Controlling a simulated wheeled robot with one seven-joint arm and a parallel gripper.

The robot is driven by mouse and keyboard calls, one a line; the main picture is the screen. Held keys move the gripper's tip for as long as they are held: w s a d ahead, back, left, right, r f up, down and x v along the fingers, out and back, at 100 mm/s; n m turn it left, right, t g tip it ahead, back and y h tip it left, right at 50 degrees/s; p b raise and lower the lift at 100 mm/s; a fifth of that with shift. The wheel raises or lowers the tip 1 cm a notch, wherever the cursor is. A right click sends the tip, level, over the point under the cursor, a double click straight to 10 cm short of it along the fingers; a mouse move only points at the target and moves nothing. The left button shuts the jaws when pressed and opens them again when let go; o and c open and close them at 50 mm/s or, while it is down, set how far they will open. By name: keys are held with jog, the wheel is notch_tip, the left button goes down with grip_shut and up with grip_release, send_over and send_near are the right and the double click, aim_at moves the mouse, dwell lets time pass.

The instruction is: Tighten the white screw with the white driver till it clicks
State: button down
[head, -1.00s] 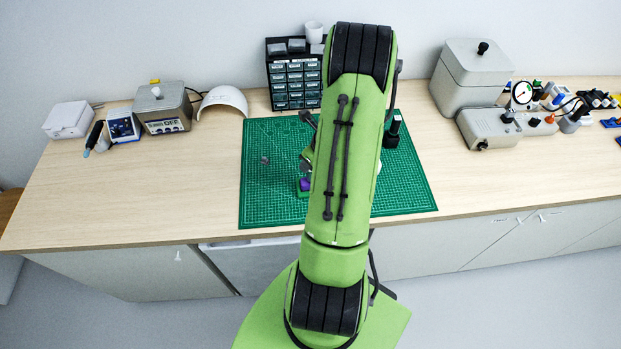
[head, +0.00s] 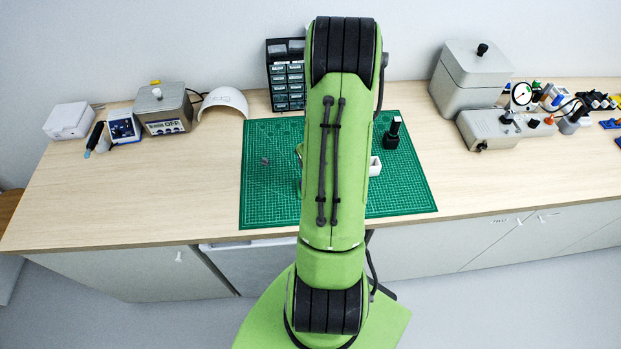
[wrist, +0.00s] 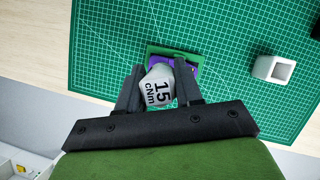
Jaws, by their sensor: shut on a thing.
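My gripper (wrist: 160,88) is shut on the white driver (wrist: 157,87), whose cap is marked "15 cNm". The driver is seen nearly end-on, cap toward the wrist camera. Beyond it is a purple piece (wrist: 184,68) in a green holder (wrist: 152,50) on the mat, partly covered by the driver and fingers. The white screw is not visible, and I cannot tell whether the driver's tip touches anything. In the head view my arm hides the gripper, driver and most of the holder.
A green cutting mat (head: 270,200) lies on the wooden bench. A hollow white square block (wrist: 273,69) stands right of the holder; it also shows in the head view (head: 376,166). A black stand (head: 392,138) and small dark piece (head: 265,161) are on the mat. Drawers (head: 288,85) stand behind.

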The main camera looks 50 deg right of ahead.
jog(key=n+y, duration=0.1)
jog(key=n, duration=0.2)
jog(key=shift+d+f, duration=0.1)
jog(key=n+y, duration=0.2)
jog(key=n, duration=0.2)
jog(key=shift+n, duration=0.3)
jog(key=n+y, duration=0.1)
jog(key=n, duration=0.2)
jog(key=n+g+y+p, duration=0.1)
jog(key=n, duration=0.2)
jog(key=shift+w+n+p, duration=0.1)
jog(key=shift+n+p, duration=0.2)
jog(key=shift+n, duration=0.3)
